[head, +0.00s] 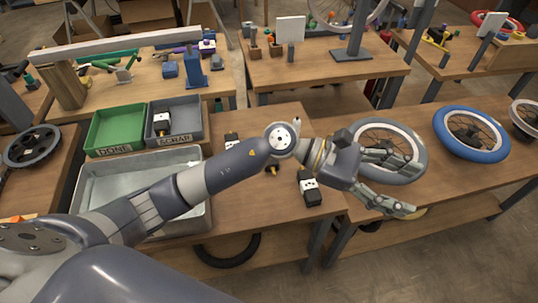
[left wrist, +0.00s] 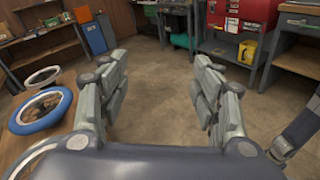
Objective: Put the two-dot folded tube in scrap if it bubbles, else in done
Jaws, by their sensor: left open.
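A black folded tube with a white marked band (head: 310,188) lies on the bench just left of my left gripper; I cannot count its dots. Another black-and-white tube (head: 232,140) lies farther back, partly hidden by my left arm. A similar one (head: 162,123) is in the grey SCRAP bin (head: 189,138). The green DONE bin (head: 110,112) looks empty. My left gripper (head: 408,190) is open and empty, above the bench's front edge at the right. Its spread fingers (left wrist: 162,68) also show in the left wrist view, with floor between them.
A shallow metal tray (head: 84,200) stands in front of the bins, partly covered by my left arm. A grey-tyred wheel (head: 375,130) lies behind my left gripper, and a blue-tyred wheel (head: 444,120) lies right of it.

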